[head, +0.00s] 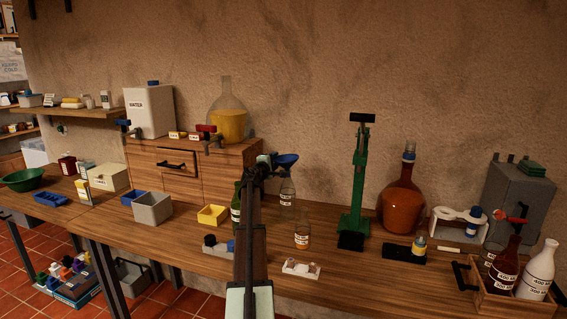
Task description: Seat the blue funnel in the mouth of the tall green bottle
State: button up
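The blue funnel (287,159) is at mid-picture, wide end up, just right of my gripper (269,163). It appears directly above a clear glass bottle (287,192); I cannot tell whether it rests in that bottle's neck or is held. My gripper is small and dark here, seen from behind, and its fingers are not clear. The tall green bottle (236,207) stands upright on the bench, left of my arm. My arm hides part of it, and its mouth is hard to make out.
A yellow bin (213,215) stands left of the green bottle. A small labelled glass (302,236) and a white holder (301,268) are in front. A green press (357,190) and an amber demijohn (401,209) stand to the right. A wooden cabinet (222,180) is behind left.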

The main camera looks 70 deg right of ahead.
grip_shut()
notch_tip(320, 180, up, 10)
dwell(0.8)
jog(key=shift+c, duration=2)
grip_release()
grip_shut()
jog(key=w+a+m, duration=0.1)
jog(key=w+a, duration=0.5)
jog(key=a, duration=0.3)
jog(key=w+a+r+m, duration=0.1)
jog(key=w+a+m, duration=0.1)
jog(key=w+a, duration=0.5)
jog(key=shift+a, duration=1.2)
jog(key=shift+r, duration=0.1)
